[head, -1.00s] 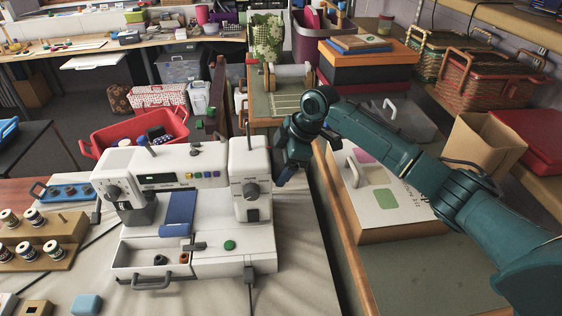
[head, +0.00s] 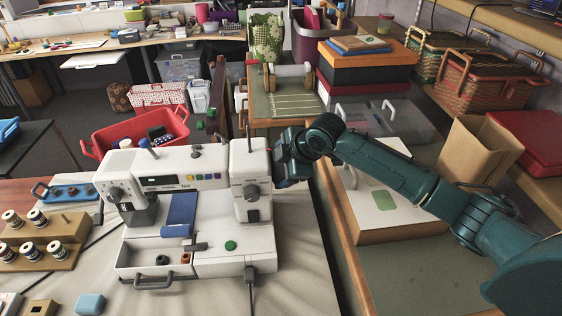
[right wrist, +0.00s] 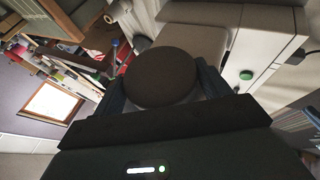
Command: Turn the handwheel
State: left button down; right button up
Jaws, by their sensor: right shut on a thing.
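The white sewing machine (head: 200,180) stands on the light cloth, upright, with dials on its front. Its handwheel (right wrist: 161,78) is a dark round disc in the right wrist view, at the machine's right end. In the head view the handwheel is hidden by my right gripper (head: 279,168), which is against that end of the machine. In the right wrist view my right gripper (right wrist: 163,92) has one finger on each side of the handwheel and is shut on it. My left gripper is not in view.
A wooden thread stand (head: 48,255) with several spools is at the left. A red basket (head: 108,138) is behind the machine. A white-topped box (head: 395,225) lies under my right arm. A light blue block (head: 90,303) lies at the front. The cloth right of the machine is clear.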

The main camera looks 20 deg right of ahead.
jog(key=shift+s+f+n+t, duration=0.1)
jog(key=shift+n+t, duration=0.2)
jog(key=shift+t, duration=1)
jog(key=o, duration=1)
jog(key=v, duration=1.3)
jog(key=shift+s+a+b, duration=0.1)
jog(key=shift+s+b, duration=0.1)
jog(key=shift+b, duration=0.2)
